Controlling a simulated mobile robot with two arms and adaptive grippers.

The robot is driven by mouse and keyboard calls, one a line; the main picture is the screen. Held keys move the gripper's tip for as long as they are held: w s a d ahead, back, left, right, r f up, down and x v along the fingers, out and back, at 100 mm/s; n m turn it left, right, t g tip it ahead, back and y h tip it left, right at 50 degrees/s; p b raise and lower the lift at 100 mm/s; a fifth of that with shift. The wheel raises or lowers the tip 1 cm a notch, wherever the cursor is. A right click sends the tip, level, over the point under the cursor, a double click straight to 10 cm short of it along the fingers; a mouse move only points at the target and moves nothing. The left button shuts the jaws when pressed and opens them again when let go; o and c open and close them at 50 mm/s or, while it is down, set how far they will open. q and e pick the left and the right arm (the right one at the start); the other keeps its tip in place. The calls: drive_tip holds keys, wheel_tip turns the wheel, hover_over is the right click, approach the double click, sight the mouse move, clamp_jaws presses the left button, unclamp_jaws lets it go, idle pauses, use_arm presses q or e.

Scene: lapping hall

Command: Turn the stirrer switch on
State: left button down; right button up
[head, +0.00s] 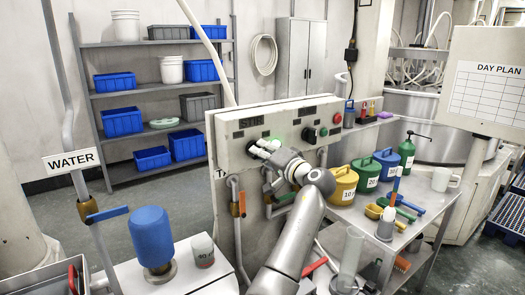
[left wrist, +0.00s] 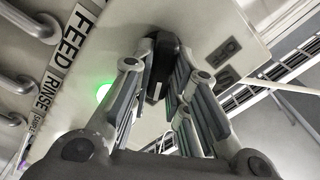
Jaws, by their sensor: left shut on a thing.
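The stirrer switch (left wrist: 158,68) is a dark knob between my fingers in the left wrist view. It sits on the pale control panel (head: 228,140), under the STIR label (head: 251,122) in the head view. My left gripper (head: 256,148) is at the panel and shut on the switch, its fingers on both sides of it. The gripper mostly hides the switch in the head view. A green lamp (left wrist: 103,92) glows beside the gripper; it also shows in the head view (head: 278,138). An OFF label (left wrist: 230,48) is right of the switch. My right gripper is not in view.
Another dark knob (head: 310,135) and a red button (head: 337,118) are farther right on the panel. Pipes with valve handles (head: 237,205) run below it. A blue container (head: 151,238) stands at front left. Jugs (head: 343,184) and scoops crowd the right bench.

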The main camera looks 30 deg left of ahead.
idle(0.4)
use_arm(q)
drive_tip(key=c, duration=1.4)
unclamp_jaws()
drive_tip(key=shift+w, duration=0.1)
drive_tip(key=v, duration=1.2)
drive_tip(key=shift+f, duration=0.1)
